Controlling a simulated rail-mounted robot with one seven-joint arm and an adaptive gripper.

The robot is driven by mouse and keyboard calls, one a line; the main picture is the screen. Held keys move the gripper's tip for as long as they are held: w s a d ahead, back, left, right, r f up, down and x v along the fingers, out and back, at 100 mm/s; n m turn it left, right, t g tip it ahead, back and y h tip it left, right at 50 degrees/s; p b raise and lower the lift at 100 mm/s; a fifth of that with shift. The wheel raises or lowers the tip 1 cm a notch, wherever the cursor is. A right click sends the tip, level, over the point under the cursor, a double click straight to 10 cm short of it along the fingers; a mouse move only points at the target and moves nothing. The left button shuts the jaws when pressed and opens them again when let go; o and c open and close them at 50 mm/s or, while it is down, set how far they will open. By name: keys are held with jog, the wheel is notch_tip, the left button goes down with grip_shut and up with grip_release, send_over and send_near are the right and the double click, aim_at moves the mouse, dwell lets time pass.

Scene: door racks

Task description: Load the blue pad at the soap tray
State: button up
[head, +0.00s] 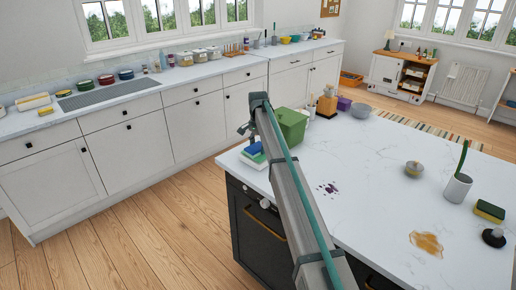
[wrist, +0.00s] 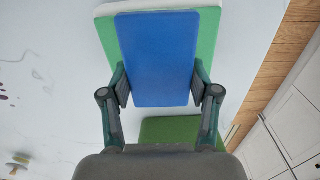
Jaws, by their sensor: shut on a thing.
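The blue pad (head: 253,149) is at the near left corner of the island counter in the head view. In the wrist view the blue pad (wrist: 155,58) fills the space between the fingers of my gripper (wrist: 160,88), which is shut on its two sides. A green and white pad or block (wrist: 206,40) shows behind it, with edges sticking out; I cannot tell whether they touch. In the head view my gripper (head: 246,130) is just above the blue pad, partly hidden by my arm. I cannot pick out the soap tray with certainty.
A green box (head: 292,124) stands close behind my gripper; its green also shows in the wrist view (wrist: 178,131). A bottle block (head: 327,104) and bowl (head: 361,110) are farther back. A sponge (head: 490,211) and utensil cup (head: 457,189) stand right. The middle counter is mostly clear, with stains.

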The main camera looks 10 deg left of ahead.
aim_at(258, 146)
jog(key=shift+r+p, duration=1.2)
jog(key=shift+r, duration=1.85)
